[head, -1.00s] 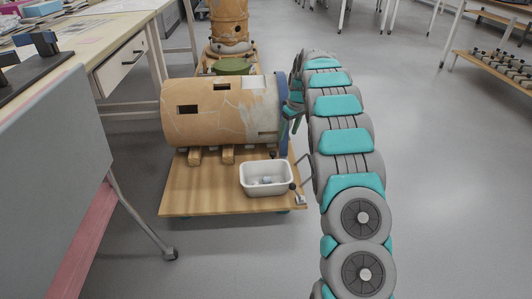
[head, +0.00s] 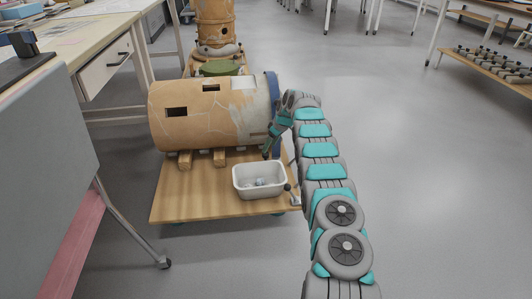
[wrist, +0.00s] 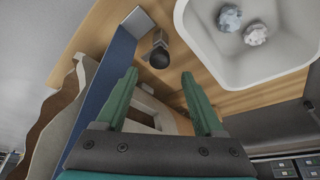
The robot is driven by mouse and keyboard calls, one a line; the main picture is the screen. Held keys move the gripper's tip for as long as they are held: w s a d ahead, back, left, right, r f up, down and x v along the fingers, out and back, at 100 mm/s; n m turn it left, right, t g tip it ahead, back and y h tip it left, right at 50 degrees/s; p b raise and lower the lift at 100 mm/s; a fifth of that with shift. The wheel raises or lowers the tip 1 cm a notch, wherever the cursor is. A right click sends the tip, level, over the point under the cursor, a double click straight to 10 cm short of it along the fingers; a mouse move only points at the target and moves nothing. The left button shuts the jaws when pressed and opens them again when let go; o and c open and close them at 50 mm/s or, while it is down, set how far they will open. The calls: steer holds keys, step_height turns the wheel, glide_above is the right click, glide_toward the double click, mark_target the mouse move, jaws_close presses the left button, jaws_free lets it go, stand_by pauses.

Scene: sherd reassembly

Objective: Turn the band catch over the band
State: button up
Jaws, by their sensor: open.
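The large tan pot (head: 205,115) lies on its side, pale mended cracks across it. A blue band (head: 274,92) goes around its right end; in the wrist view, the band (wrist: 108,85) slants along the left. A black ball knob on a grey bracket (wrist: 159,55) shows beside the band there; it looks like the catch, but I cannot tell how it is turned. My gripper (head: 268,150) is at the lower front of the band. In the wrist view, my gripper (wrist: 157,78) has its green fingers apart, nothing between them, the knob just beyond the tips.
The pot rests on wooden supports (head: 219,157) on a low wooden trolley (head: 190,205). A white tray (head: 258,192) with small pale lumps stands close to my gripper. A black-knobbed lever (head: 289,188) is at the trolley's right edge. Floor to the right is clear.

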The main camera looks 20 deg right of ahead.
mark_target(267, 154)
steer(key=x, duration=0.3)
steer(key=shift+f, duration=0.15)
steer(key=shift+w+a+f, duration=0.15)
steer(key=shift+w, duration=0.1)
steer(key=shift+w+f, duration=0.1)
steer(key=shift+f, duration=0.65)
steer(key=shift+c, duration=0.4)
jaws_close()
